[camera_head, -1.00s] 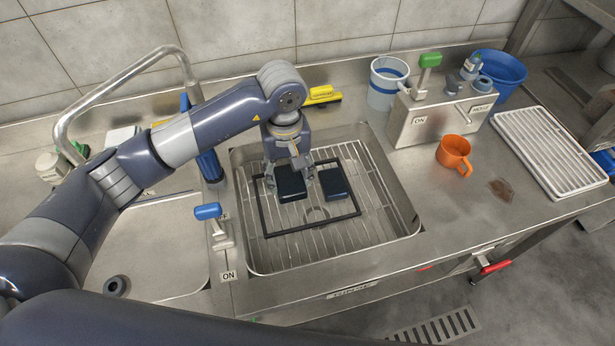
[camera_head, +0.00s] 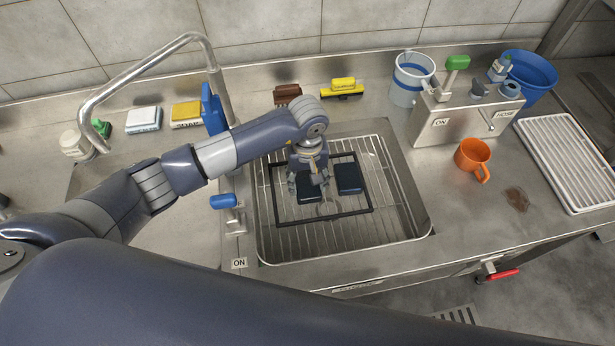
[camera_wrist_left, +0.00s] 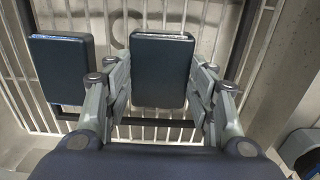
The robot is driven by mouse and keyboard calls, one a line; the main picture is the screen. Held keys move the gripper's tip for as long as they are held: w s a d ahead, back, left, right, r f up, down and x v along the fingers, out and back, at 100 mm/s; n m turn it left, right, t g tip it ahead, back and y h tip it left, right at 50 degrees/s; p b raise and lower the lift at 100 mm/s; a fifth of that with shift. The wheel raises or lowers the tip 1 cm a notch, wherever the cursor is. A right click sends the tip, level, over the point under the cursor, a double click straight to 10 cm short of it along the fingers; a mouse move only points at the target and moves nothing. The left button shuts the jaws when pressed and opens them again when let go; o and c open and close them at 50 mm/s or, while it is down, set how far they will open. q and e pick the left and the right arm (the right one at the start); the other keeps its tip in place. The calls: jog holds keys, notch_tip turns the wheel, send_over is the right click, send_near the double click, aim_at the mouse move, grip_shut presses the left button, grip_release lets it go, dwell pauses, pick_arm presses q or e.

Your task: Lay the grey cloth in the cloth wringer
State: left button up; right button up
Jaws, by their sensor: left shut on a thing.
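My left gripper (camera_head: 309,187) reaches down into the sink. It is shut on a dark blue-black block (camera_head: 309,191). In the left wrist view the same block (camera_wrist_left: 163,72) sits between the finger pads of the gripper (camera_wrist_left: 162,92). A second dark block (camera_head: 349,178) lies just to the right, apart from the gripper; it also shows at the left of the left wrist view (camera_wrist_left: 62,70). I cannot make out a grey cloth or a cloth wringer in these views. My right gripper is out of view.
A black frame (camera_head: 370,199) surrounds the blocks on the wire rack in the sink (camera_head: 425,232). An orange mug (camera_head: 470,156), steel tap box (camera_head: 455,122) and white ribbed tray (camera_head: 567,160) stand right. A blue lever (camera_head: 224,201) stands left. The curved rail (camera_head: 130,73) rises behind.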

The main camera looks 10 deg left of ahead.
pick_arm(q)
jog(key=shift+w+f, duration=0.1)
jog(key=shift+f, duration=0.05)
jog(key=o, duration=0.9)
jog(key=shift+c, duration=0.2)
jog(key=shift+o, duration=1.3)
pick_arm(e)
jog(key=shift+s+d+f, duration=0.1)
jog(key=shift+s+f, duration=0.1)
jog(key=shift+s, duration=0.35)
